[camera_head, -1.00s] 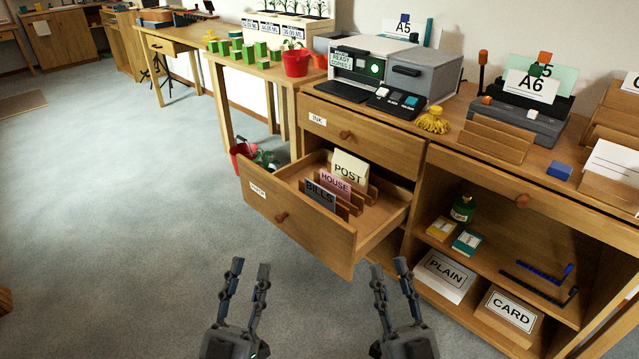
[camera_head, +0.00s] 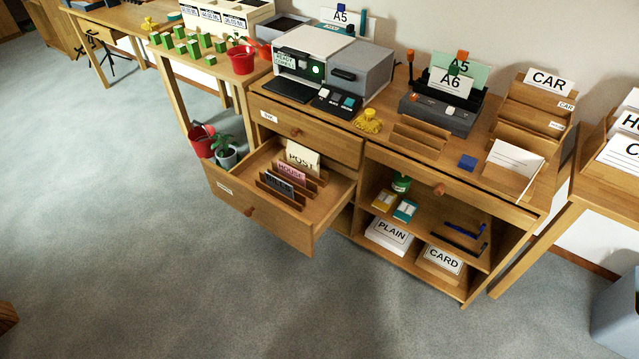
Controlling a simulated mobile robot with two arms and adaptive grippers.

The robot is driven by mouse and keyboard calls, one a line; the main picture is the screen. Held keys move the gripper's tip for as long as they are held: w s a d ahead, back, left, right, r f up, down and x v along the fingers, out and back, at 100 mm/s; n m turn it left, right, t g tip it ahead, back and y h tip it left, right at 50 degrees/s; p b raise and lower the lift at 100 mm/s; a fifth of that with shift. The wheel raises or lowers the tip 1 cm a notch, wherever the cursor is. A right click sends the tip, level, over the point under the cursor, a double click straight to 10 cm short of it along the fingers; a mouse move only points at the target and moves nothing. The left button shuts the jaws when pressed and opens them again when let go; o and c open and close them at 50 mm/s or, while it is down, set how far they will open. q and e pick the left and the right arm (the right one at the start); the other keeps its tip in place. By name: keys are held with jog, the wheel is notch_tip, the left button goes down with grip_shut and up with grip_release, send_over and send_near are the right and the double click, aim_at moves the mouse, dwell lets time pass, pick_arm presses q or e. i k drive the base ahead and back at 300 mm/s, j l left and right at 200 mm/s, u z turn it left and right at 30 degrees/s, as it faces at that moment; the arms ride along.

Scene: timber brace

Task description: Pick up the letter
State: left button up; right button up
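A white sheet with faint lines (camera_head: 515,157), which looks like a letter, leans in a wooden holder (camera_head: 507,181) on the right part of the desk top. In the open drawer (camera_head: 262,222), a cream POST card (camera_head: 302,157), a pink HOUSE card (camera_head: 291,174) and a dark BILLS card (camera_head: 279,186) stand in a slotted wooden rack. I cannot tell for certain which paper is the letter. Neither of my grippers is in view.
A printer (camera_head: 335,65), a grey A6 tray unit (camera_head: 440,112) and a blue block (camera_head: 467,162) stand on the desk. A CAR rack (camera_head: 535,100) is behind the sheet. The open drawer juts over the floor. Free carpet (camera_head: 130,220) lies in front; a grey bin (camera_head: 618,315) is at right.

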aim_at(280, 186)
jog(key=i+j+z, duration=0.15)
jog(key=j+z, duration=0.25)
jog(key=i+j+z, duration=0.1)
jog(key=j+z, duration=0.2)
jog(key=z, duration=0.15)
jog(key=j+z, duration=0.4)
